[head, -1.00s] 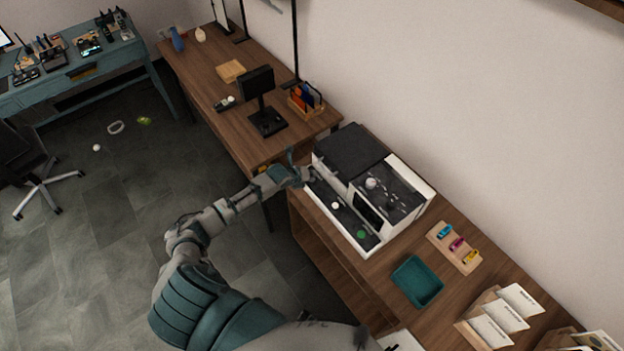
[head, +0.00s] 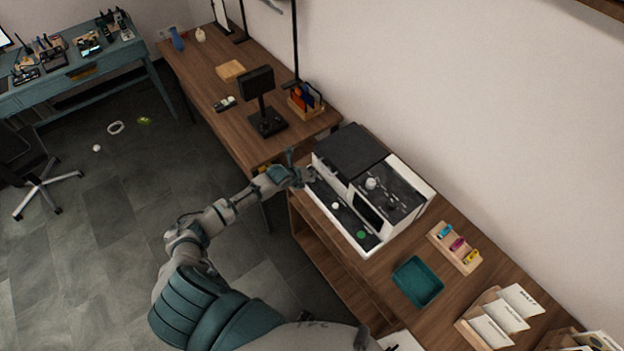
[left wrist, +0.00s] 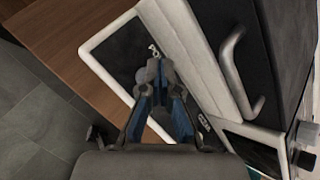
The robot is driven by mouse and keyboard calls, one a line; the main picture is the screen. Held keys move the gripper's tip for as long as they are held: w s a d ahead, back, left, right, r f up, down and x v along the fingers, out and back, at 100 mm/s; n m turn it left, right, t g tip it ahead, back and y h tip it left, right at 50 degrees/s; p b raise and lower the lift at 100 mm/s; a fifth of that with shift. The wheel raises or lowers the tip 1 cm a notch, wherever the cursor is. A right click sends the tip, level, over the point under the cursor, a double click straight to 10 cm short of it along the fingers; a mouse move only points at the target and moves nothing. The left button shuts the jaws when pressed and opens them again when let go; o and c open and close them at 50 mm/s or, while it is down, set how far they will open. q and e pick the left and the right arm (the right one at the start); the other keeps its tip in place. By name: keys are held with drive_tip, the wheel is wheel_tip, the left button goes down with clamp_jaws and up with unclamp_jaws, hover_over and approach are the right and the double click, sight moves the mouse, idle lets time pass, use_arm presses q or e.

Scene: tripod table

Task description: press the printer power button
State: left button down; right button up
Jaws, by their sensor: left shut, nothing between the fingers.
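The printer (head: 350,150) is a white and black machine on the wooden bench in the head view. Its dark front panel carries a white round button (head: 335,205) and a green round button (head: 361,234). My left gripper (head: 308,177) is at the far left end of this panel. In the left wrist view its fingers (left wrist: 156,72) are shut and empty, over the dark panel beside a partly covered white label beginning "PO" (left wrist: 153,49). The fingers hide whatever lies under them, so the power button does not show there. I cannot tell whether they touch the panel. My right gripper is out of view.
A grey handle (left wrist: 228,75) stands out from the printer close to the right of the fingers. A teal tray (head: 418,282) and a wooden holder with coloured items (head: 455,247) are right of the printer. A black stand (head: 267,122) is on the neighbouring desk.

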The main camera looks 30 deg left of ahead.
use_arm(q)
drive_tip(key=shift+f, duration=0.3)
drive_tip(key=shift+f+b, duration=0.3)
drive_tip(key=shift+b, duration=0.05)
idle(0.3)
drive_tip(key=shift+r+p, duration=0.65)
drive_tip(key=shift+r, duration=0.1)
wheel_tip(320, 180, up, 6)
drive_tip(key=p, duration=0.5)
idle(0.3)
